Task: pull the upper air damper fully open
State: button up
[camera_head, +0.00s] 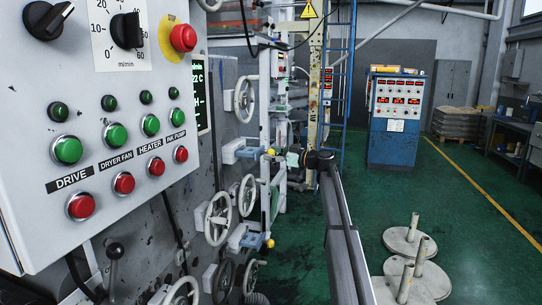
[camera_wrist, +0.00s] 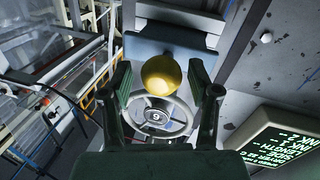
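The upper air damper appears to be the pale blue slide (camera_head: 238,150) on the machine's side, with a yellow knob (camera_head: 271,152) at its right end. My gripper (camera_head: 287,157) is level with this knob, at its right. In the wrist view the yellow knob (camera_wrist: 161,74) lies between my two open fingers (camera_wrist: 160,80), with a narrow gap showing on each side. The blue block (camera_wrist: 165,50) of the damper is behind the knob. A similar lower blue slide (camera_head: 246,240) with its own yellow knob (camera_head: 270,243) sits below. How far the upper damper is out is unclear.
White handwheels (camera_head: 245,95) stick out of the machine's side; one numbered handwheel (camera_wrist: 172,118) shows behind the knob in the wrist view. The control panel (camera_head: 110,130) fills the left. A blue cabinet (camera_head: 396,118) and round-based stands (camera_head: 410,275) are on the right.

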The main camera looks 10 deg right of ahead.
dwell(0.3)
jog(key=v, duration=1.1)
jog(key=shift+s+d, duration=0.3)
